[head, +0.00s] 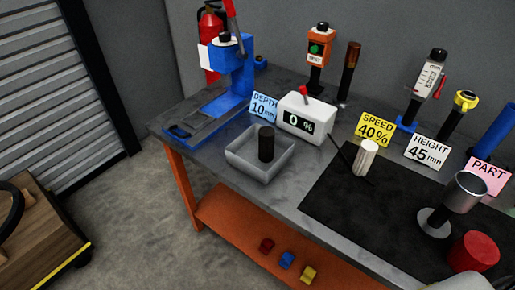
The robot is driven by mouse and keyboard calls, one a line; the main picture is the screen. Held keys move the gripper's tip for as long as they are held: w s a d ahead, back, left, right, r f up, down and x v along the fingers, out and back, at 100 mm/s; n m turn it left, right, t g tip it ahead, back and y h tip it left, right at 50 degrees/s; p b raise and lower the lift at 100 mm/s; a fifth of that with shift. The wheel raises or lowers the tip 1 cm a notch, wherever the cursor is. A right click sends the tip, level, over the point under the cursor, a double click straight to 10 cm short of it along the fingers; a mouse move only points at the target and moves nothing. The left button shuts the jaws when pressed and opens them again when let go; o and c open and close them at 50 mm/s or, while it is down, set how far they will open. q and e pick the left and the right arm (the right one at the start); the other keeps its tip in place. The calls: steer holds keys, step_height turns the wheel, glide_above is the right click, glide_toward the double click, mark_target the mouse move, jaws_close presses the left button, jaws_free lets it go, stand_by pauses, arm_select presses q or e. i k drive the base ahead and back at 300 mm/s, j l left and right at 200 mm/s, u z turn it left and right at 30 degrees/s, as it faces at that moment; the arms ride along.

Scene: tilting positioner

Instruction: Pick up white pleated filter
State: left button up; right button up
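The white pleated filter (366,158) is a small ribbed cylinder. It stands upright on the workbench in the head view, at the back edge of the black mat (335,207). Nothing holds it, and its visible side is clear. Neither of my grippers can be made out in this view. A pale rounded shape at the bottom right edge is cut off, and I cannot tell what it is.
A grey tray (247,167) holding a black cylinder (266,144) stands left of the filter. A white percent display (307,119) and the yellow speed card (375,130) stand behind. A metal cup (465,192) and red cylinder (473,252) are at right.

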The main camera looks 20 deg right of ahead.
mark_target(368, 150)
steer(key=z, duration=1.35)
